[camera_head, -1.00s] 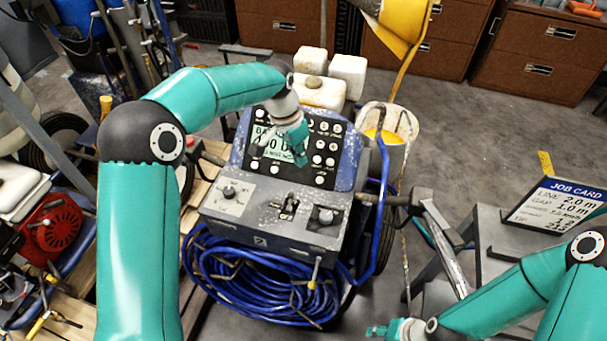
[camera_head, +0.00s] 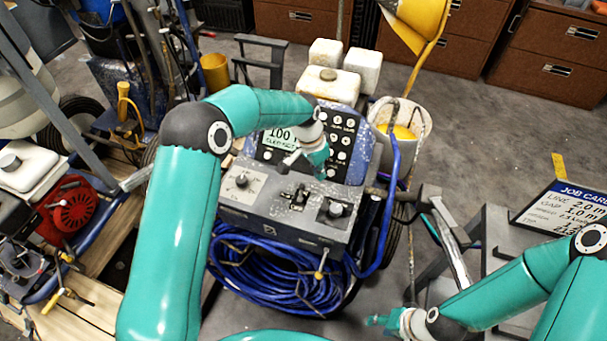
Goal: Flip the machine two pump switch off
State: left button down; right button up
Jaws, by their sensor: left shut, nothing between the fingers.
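The machine's grey control panel (camera_head: 265,205) faces me in the middle of the view. A black toggle switch (camera_head: 299,198), which looks like the pump switch, stands on it between a dial (camera_head: 242,182) on the left and a black knob (camera_head: 336,209) on the right. My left gripper (camera_head: 319,168) is shut and empty, pointing down just behind and above the switch, apart from it as far as I can see. It partly covers the display (camera_head: 279,138), which shows "100". My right gripper (camera_head: 378,321) is low at the right, away from the panel; its fingers are too small to judge.
A coiled blue hose (camera_head: 270,275) hangs below the panel. A bucket (camera_head: 408,118) stands to the right behind the machine. A job card (camera_head: 570,212) is at the right edge. A machine with a red engine (camera_head: 72,205) stands at the left.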

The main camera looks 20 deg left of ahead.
aim_at(301, 193)
pick_arm(q)
jog(key=shift+s+a+r+p, duration=0.1)
jog(key=shift+s+a+p, duration=0.2)
jog(key=shift+s+a, duration=0.25)
jog(key=shift+s+a+r+p, duration=0.1)
jog(key=shift+s+a+p, duration=0.2)
jog(key=shift+s, duration=0.35)
jog(key=shift+s+a, duration=0.25)
jog(key=shift+s, duration=0.1)
